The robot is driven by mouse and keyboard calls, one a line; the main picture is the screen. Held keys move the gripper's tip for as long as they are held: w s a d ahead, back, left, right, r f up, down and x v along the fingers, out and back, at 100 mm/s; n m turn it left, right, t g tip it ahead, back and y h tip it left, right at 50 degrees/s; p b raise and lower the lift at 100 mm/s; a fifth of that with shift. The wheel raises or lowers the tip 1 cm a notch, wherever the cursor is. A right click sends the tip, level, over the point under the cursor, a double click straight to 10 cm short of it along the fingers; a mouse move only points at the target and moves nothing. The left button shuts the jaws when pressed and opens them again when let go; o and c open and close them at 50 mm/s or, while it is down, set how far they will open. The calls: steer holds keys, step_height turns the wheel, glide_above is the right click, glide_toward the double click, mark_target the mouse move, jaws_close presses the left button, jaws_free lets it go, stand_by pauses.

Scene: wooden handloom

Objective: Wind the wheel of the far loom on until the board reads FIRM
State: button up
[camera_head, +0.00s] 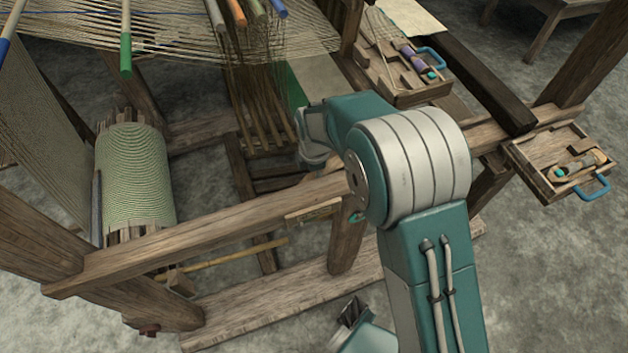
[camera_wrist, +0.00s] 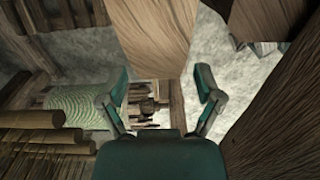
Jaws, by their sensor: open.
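A wooden loom fills the left and middle of the head view. Its round beam (camera_head: 135,175), wound with pale green striped cloth, lies low at the left; the cloth also shows in the wrist view (camera_wrist: 72,104). I cannot pick out a wheel in either view. My gripper (camera_wrist: 162,82) is open in the wrist view, with nothing between its fingers. A broad wooden piece (camera_wrist: 155,35) lies beyond them. The head view does not clearly show the fingers.
A wooden tray (camera_head: 400,95) with a blue handle stands behind my arm. Another tray (camera_head: 535,165) with a blue handle is at the right. A thick wooden post (camera_wrist: 275,110) stands close on the right of my gripper. Bare floor (camera_head: 560,290) lies at the lower right.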

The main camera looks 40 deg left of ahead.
steer(key=shift+a+f, duration=0.1)
steer(key=shift+f, duration=1.7)
steer(key=shift+c, duration=0.3)
jaws_close()
steer(key=shift+s+a+f+t+h, duration=0.25)
steer(key=shift+s+f+t+h, duration=0.05)
steer(key=shift+s+f+t, duration=0.35)
steer(key=shift+s+a+f+t+h, duration=0.15)
steer(key=shift+s+f+t+h, duration=0.1)
steer(key=shift+f+t, duration=0.25)
steer(key=shift+s+a+f+t+h, duration=0.15)
steer(key=shift+s+f+t+h, duration=0.1)
steer(key=shift+f+t, duration=0.25)
steer(key=shift+w, duration=0.1)
